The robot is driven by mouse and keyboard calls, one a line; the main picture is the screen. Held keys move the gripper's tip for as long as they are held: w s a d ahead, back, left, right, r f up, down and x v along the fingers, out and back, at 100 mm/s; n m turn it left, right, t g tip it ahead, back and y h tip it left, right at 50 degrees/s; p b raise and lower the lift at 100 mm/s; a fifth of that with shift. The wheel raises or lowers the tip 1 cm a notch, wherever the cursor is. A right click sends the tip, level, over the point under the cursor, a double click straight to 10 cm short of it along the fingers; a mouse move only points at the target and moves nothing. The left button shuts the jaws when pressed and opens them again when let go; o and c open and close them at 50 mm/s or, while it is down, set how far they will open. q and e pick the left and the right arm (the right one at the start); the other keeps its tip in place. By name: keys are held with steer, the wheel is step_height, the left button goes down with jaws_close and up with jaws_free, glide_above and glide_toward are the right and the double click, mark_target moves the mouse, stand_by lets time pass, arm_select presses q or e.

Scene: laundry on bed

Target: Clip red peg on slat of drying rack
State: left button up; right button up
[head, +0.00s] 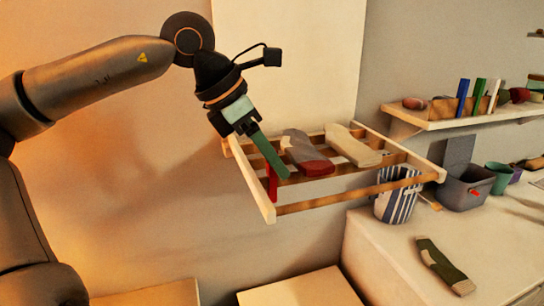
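The red peg (272,184) stands upright at the left end of the wooden drying rack (262,192), by a slat. My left gripper (281,173) reaches down over the rack from above, its long green finger slanting to the lower right. The fingertip overlaps or lies right beside the peg's upper part. I cannot tell whether the fingers grip the peg or whether the peg is around the slat, since the finger hides its top. My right gripper is not in view.
A grey sock with a red end (305,152) and a cream sock (353,146) lie across the rack. To the right are a striped cup (396,203), a grey bin (459,193) with a red spot, and a dark green sock (441,262) on the white surface. A shelf (440,121) hangs above.

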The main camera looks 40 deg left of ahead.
arm_select(q)
steer(key=shift+o, duration=0.3)
steer(key=shift+v, duration=0.95)
steer(key=p+v, duration=0.1)
steer(key=v, duration=0.9)
steer(key=shift+r, duration=0.35)
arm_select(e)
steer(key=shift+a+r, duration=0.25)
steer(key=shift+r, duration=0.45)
arm_select(q)
steer(key=shift+s+f, duration=0.1)
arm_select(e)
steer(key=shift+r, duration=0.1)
